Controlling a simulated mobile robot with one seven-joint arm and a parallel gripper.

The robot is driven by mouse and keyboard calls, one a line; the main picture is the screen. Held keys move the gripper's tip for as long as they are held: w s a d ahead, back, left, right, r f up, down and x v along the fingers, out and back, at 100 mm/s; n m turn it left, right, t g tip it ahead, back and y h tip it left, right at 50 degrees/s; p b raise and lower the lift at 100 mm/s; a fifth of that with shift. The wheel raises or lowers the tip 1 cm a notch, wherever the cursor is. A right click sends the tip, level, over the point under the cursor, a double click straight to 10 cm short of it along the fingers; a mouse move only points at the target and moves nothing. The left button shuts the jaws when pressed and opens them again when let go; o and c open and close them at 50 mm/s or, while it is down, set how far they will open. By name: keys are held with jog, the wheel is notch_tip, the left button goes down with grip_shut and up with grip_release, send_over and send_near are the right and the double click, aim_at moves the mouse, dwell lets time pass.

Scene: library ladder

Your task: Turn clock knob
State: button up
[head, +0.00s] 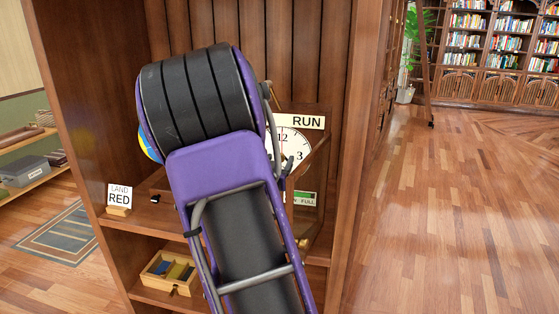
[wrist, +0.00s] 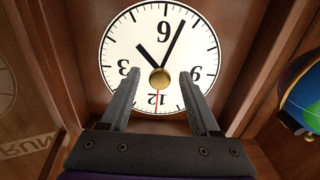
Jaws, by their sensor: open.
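The white clock (head: 296,147) stands in the wooden cabinet, largely hidden behind my arm in the head view. In the wrist view the clock face (wrist: 125,45) appears upside down, with two black hands and a thin red hand. A round brass knob (wrist: 159,79) sits at its centre. My gripper (wrist: 161,74) is open, with one finger on each side of the knob in that view. Gaps show between the fingers and the knob; how deep the fingertips reach is hard to tell. My gripper is hidden in the head view.
A globe (wrist: 302,92) is close on the right in the wrist view. Cabinet walls flank the clock. A small wooden tray (head: 155,269) lies below.

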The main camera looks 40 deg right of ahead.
grip_shut()
jog(key=shift+f, duration=0.1)
jog(key=shift+f+m+b, duration=0.15)
jog(key=shift+m+b, duration=0.25)
jog(key=shift+b, duration=0.65)
jog(key=shift+r+m+b, duration=0.25)
jog(key=shift+m+b, duration=0.2)
jog(key=shift+m, duration=0.25)
grip_release()
